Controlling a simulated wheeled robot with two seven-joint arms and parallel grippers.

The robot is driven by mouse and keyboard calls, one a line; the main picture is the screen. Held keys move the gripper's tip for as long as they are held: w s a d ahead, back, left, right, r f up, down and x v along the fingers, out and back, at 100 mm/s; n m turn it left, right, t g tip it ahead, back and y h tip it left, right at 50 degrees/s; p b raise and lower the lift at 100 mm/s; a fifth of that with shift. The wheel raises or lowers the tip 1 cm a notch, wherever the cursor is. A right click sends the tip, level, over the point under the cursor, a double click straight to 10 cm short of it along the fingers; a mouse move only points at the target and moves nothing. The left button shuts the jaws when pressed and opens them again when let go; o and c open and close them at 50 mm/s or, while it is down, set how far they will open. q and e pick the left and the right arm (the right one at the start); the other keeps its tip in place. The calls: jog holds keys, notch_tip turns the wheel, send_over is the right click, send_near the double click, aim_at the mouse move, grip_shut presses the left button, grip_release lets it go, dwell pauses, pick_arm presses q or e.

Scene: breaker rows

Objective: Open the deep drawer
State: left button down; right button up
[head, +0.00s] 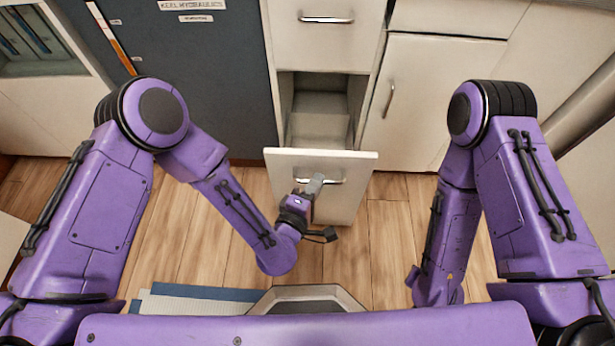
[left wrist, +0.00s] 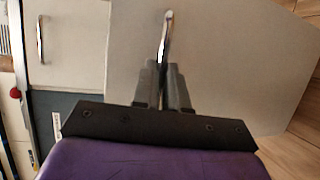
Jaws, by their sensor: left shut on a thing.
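The deep drawer (head: 345,205) is the lower drawer of the white cabinet in the middle. It stands pulled out toward me, and the cabinet's dark opening and the drawer's inside (head: 318,128) show behind its front. My left gripper (head: 315,185) is at the drawer front, shut on its metal bar handle (head: 330,181). In the left wrist view the two grey fingers (left wrist: 165,85) close around the lower end of the upright-looking handle (left wrist: 166,35). My right arm hangs at the right; its gripper is not in view.
An upper drawer with a bar handle (head: 327,20) is shut above. A white cupboard door (head: 425,100) is shut at the right. A dark blue-grey panel (head: 200,90) stands at the left. Wooden floor (head: 385,235) is clear in front of the cabinets.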

pick_arm(q)
jog(key=c, duration=1.2)
grip_release()
jog(key=shift+o, duration=0.2)
jog(key=v, duration=1)
jog(key=shift+s, duration=0.25)
jog(key=shift+r, duration=0.15)
